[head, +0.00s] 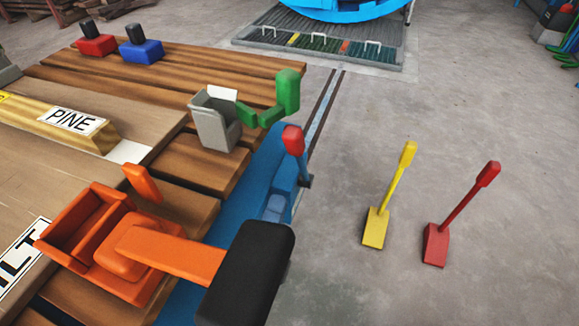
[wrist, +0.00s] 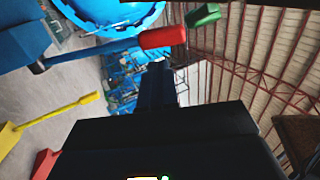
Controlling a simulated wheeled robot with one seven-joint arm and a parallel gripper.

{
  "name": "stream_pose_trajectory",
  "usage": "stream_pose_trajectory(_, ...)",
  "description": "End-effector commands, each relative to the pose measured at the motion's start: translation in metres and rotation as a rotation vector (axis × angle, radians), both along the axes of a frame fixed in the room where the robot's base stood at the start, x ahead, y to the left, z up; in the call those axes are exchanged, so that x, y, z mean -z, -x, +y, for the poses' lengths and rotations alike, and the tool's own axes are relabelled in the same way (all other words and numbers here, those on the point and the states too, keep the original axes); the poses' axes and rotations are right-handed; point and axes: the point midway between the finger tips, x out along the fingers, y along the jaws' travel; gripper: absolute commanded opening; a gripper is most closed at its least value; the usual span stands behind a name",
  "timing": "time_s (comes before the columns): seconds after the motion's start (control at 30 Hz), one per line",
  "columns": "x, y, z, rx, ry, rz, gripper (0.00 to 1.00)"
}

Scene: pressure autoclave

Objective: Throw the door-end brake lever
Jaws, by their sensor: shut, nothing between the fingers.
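A lever with a red grip (head: 293,140) stands on the blue frame (head: 245,215) beside the timber load. The wrist view shows its red grip (wrist: 163,37) on a blue stem. A green-handled lever (head: 288,92) stands farther along, beside a grey box; its green grip (wrist: 203,15) shows at the top of the wrist view. No label shows which is the door-end lever. My gripper (wrist: 157,78) is shut and empty, with its fingers just below the red grip in the wrist picture and apparently apart from it. Its black body (head: 255,268) hides the fingers in the head view.
A yellow lever (head: 392,195) and a red lever (head: 460,215) stand on the floor at right. Timber labelled PINE (head: 75,122) and red and blue blocks (head: 142,49) occupy the slatted deck. The blue round vessel (head: 340,8) is at the back.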

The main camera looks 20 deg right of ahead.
Motion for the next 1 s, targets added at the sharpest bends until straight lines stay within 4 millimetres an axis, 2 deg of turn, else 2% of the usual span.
stream_pose_trajectory(0.2,-0.017,-0.026,-0.027,0.001,-0.001,-0.002,0.0)
stream_pose_trajectory(0.4,-0.027,-0.043,-0.043,0.002,-0.001,-0.001,0.0)
stream_pose_trajectory(1.0,-0.037,-0.052,-0.053,0.002,-0.001,-0.001,0.0)
